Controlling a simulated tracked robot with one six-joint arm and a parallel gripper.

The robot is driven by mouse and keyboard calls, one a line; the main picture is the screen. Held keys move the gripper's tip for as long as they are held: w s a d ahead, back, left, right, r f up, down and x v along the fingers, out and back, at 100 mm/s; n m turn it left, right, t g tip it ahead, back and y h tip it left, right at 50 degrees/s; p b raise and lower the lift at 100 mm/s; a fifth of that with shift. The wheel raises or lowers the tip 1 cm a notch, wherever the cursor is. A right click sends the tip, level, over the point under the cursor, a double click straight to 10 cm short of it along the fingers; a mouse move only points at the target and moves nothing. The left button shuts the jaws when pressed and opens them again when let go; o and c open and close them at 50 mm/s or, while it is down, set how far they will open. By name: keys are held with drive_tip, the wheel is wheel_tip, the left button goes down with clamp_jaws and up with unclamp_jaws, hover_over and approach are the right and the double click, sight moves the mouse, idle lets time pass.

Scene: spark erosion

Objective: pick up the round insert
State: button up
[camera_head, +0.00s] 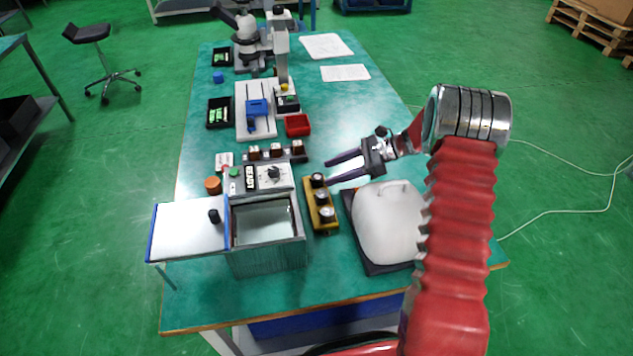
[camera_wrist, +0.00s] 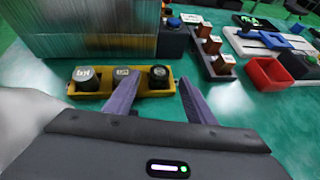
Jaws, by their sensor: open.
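A yellow holder (camera_head: 309,196) on the teal table carries three small dark inserts with pale or dark tops. In the wrist view the right-hand insert (camera_wrist: 159,77) looks round and black; in the head view it is the farthest one (camera_head: 318,180). The middle insert (camera_wrist: 123,76) looks square-topped. The left insert (camera_wrist: 86,79) has a pale marked top, its shape less clear. My gripper (camera_head: 328,171) is open and empty, just right of the holder's far end. In the wrist view its fingers (camera_wrist: 160,80) point toward the round insert, apparently to either side of it.
An open metal tank (camera_head: 268,258) stands left of the holder. A white rounded object on a dark base (camera_head: 386,223) is close right of it. Beyond are a row of brown blocks (camera_head: 277,151) and a red bin (camera_head: 298,125).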

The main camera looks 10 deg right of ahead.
sight(319, 177)
drive_tip(key=x, duration=0.4)
drive_tip(key=shift+f, duration=0.1)
drive_tip(key=shift+c, duration=0.3)
clamp_jaws()
idle(0.5)
